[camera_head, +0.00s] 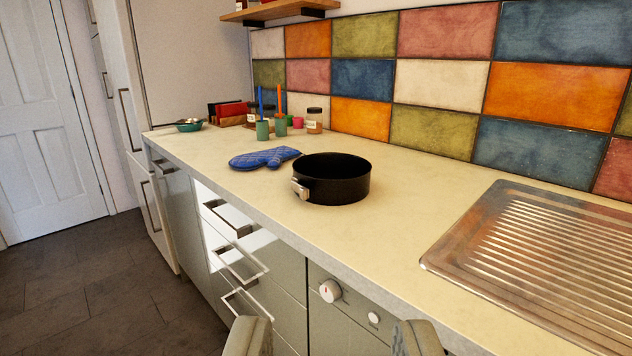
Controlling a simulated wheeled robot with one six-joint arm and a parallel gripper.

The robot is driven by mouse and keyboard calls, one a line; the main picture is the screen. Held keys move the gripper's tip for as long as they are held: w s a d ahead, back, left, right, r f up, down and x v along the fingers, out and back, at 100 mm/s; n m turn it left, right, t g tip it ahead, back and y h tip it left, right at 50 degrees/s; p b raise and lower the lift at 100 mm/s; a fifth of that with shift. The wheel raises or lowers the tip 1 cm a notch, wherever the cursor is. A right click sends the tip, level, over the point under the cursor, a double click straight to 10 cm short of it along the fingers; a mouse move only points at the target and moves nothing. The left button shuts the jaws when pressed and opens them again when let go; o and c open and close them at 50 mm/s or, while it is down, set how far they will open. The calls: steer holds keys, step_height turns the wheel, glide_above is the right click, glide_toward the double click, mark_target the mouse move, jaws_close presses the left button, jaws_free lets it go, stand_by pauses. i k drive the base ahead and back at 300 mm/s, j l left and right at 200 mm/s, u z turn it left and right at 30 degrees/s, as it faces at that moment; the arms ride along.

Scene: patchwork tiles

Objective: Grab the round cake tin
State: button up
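The round cake tin (338,186) is black with a dark, open inside and a light metal clasp on its front left side. It stands upright on the pale counter (412,218), near the front edge. My gripper (334,340) shows at the bottom of the picture as two grey-green fingertips set wide apart. It is open, with nothing between the fingers. It is apart from the tin, in front of the counter. The lower parts of the fingers are out of the picture.
A blue oven mitt (263,158) lies just behind and left of the tin. A ribbed metal draining board (540,245) lies to the right. Jars, cups and a small bowl (188,126) stand farther back. A wooden shelf (280,10) hangs above. Drawer handles stick out below.

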mark_target(332, 176)
steer(key=i+j, duration=0.15)
steer(key=i, duration=0.3)
steer(key=i+j, duration=0.15)
steer(key=i, duration=0.25)
steer(key=i+j, duration=0.1)
steer(key=i, duration=0.35)
